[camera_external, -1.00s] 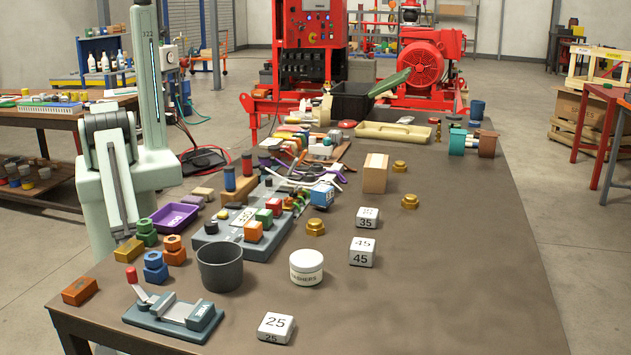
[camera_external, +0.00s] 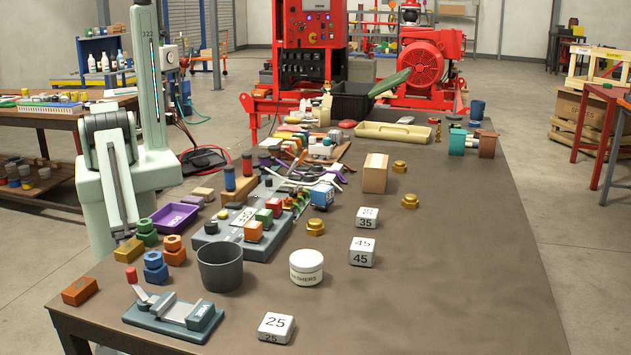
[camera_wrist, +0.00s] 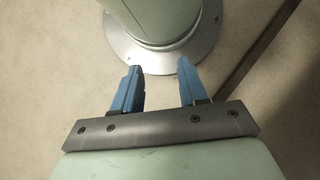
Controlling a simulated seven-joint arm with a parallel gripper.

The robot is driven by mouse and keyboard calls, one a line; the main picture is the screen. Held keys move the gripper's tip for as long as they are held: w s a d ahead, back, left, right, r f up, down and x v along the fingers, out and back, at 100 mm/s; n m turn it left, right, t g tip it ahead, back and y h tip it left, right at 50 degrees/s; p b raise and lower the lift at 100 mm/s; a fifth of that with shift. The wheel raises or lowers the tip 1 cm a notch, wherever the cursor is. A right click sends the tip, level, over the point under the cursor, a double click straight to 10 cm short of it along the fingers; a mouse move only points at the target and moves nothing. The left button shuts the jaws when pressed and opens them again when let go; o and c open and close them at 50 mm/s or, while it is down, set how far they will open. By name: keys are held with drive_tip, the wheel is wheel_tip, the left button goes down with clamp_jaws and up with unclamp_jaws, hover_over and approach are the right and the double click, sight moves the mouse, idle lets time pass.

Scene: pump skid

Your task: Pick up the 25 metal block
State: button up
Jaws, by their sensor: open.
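The 25 metal block (camera_external: 275,327) is a pale block with dark "25" marks on its top and front. It sits on the brown table near the front edge, right of the grey vise (camera_external: 174,315). Two similar blocks, marked 45 (camera_external: 362,252) and 35 (camera_external: 367,218), stand farther back. My gripper (camera_wrist: 157,77) shows in the wrist view with two blue fingers apart and nothing between them. It points down over my own base and the floor. In the external view the gripper cannot be made out.
A dark grey cup (camera_external: 220,268) and a white washers jar (camera_external: 306,267) stand behind the block. An orange block (camera_external: 80,291) lies at the left edge. Brass nuts (camera_external: 316,228) and a wooden block (camera_external: 375,173) stand farther back. The table's right side is clear.

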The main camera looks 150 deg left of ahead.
idle(0.3)
drive_tip(key=o, duration=1.1)
